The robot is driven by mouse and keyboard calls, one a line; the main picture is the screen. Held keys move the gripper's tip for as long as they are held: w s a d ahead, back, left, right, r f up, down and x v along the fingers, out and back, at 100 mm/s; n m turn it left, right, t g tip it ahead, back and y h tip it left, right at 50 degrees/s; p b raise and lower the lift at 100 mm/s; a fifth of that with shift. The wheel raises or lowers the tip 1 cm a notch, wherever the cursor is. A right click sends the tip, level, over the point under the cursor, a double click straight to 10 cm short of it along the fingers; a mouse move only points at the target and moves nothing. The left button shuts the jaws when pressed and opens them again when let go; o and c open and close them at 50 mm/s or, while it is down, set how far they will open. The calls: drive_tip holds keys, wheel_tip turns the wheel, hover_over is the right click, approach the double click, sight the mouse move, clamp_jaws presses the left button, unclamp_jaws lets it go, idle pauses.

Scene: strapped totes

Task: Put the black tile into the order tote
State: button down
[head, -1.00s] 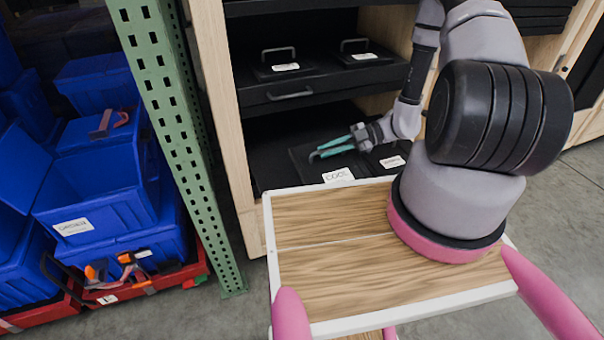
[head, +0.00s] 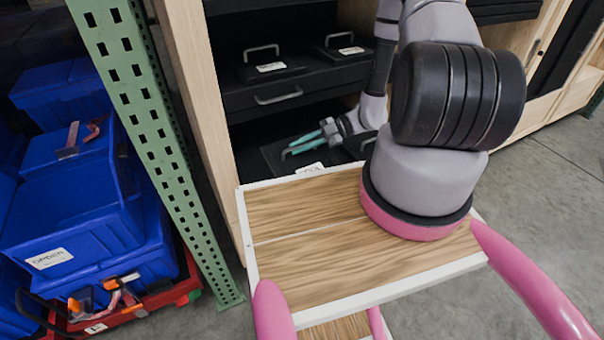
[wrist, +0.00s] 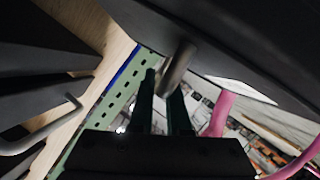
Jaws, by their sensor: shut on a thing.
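My gripper (head: 286,150) is in the lower bay of the black shelving, with its teal fingers shut on the handle of a black tile (head: 272,158). In the wrist view, the fingers (wrist: 165,82) close around the grey bar handle, and the tile (wrist: 235,45) shows as a dark slab with a white label. In the head view, the tile's near part and its label are partly hidden. I cannot tell whether the tile touches the shelf. The order tote (head: 100,225) is an open blue bin with an ORDER label, at the left beyond the green post.
A perforated green post (head: 150,130) and a wooden side panel (head: 200,90) stand between the shelving and the tote. Two black handled tiles (head: 262,70) (head: 335,52) lie above a black drawer (head: 295,98). A red base (head: 185,285) with orange clamps is under the tote.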

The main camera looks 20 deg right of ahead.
sight(301, 164)
wheel_tip(301, 164, down, 8)
drive_tip(key=shift+r, duration=0.25)
drive_tip(key=c, duration=0.9)
unclamp_jaws()
